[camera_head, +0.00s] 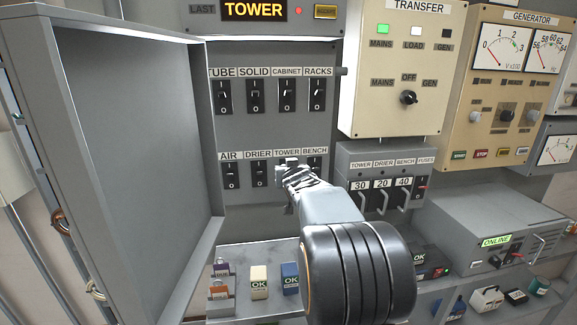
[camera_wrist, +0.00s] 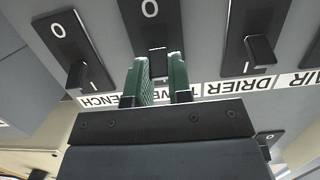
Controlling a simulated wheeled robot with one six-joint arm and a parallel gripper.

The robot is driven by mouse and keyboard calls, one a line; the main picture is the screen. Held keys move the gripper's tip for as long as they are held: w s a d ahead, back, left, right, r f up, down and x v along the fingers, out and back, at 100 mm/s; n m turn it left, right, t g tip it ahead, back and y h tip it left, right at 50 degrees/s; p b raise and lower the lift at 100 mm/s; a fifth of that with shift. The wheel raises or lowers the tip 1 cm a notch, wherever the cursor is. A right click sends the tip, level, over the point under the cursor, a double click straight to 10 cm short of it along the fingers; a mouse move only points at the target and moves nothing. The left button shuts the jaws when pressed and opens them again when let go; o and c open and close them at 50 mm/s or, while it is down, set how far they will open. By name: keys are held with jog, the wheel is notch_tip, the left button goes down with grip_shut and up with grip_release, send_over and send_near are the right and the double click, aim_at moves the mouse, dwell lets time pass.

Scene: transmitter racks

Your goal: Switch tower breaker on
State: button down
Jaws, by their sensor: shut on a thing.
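The TOWER breaker is a black plate with a toggle in the lower row of the grey panel, between DRIER and BENCH. In the head view my gripper (camera_head: 290,168) covers most of it, below the TOWER label (camera_head: 286,153). In the wrist view, which is upside down, the TOWER breaker plate (camera_wrist: 151,18) shows its 0 mark. My gripper (camera_wrist: 160,75) has its green fingers on both sides of the toggle (camera_wrist: 158,62) and is shut on it.
The DRIER breaker (camera_head: 259,174) and BENCH breaker (camera_head: 314,168) stand close on either side. A large open cabinet door (camera_head: 130,140) blocks the left. Fuse holders (camera_head: 382,195) are at right.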

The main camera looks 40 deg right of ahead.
dwell(0.3)
jog(key=c, duration=1)
grip_release()
jog(key=shift+c, duration=0.2)
jog(key=p+v, duration=0.2)
jog(key=v, duration=1.1)
jog(key=shift+s+a+p, duration=0.15)
jog(key=shift+s+p, duration=0.15)
